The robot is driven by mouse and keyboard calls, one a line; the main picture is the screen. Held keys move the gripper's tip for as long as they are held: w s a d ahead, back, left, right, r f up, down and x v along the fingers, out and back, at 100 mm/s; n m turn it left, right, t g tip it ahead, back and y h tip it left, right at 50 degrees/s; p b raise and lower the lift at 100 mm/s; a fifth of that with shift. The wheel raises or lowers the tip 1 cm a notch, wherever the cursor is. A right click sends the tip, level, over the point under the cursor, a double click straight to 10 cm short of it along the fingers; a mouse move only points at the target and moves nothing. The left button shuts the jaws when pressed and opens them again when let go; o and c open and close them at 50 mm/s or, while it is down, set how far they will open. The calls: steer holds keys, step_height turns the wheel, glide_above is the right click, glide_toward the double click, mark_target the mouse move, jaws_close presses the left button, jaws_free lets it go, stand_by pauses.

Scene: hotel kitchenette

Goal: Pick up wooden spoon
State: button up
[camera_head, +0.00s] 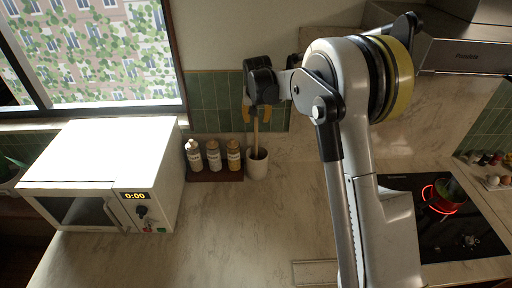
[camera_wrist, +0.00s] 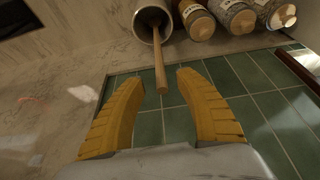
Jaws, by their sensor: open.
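The wooden spoon (camera_wrist: 159,55) stands handle-up in a white cup (camera_wrist: 146,20); its lower end is hidden inside. In the head view the spoon (camera_head: 255,136) rises from the cup (camera_head: 258,164) at the back of the counter, beside the bottles. My gripper (camera_head: 251,113) is above the cup, in front of the green tiles. In the wrist view my gripper's yellow fingers (camera_wrist: 156,78) are apart, with the tip of the spoon handle showing in the gap between them. I see no clear contact between the fingers and the handle.
Several bottles (camera_head: 213,157) stand on a dark tray (camera_head: 214,176) left of the cup. A white microwave (camera_head: 84,175) is farther left. A red pot (camera_head: 440,196) sits on a glowing cooktop (camera_head: 420,240) at right. The front counter (camera_head: 215,235) is clear.

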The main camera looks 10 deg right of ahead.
mark_target(256, 121)
steer(key=x, duration=0.5)
steer(key=shift+w, duration=0.2)
steer(key=shift+s, duration=0.1)
jaws_close()
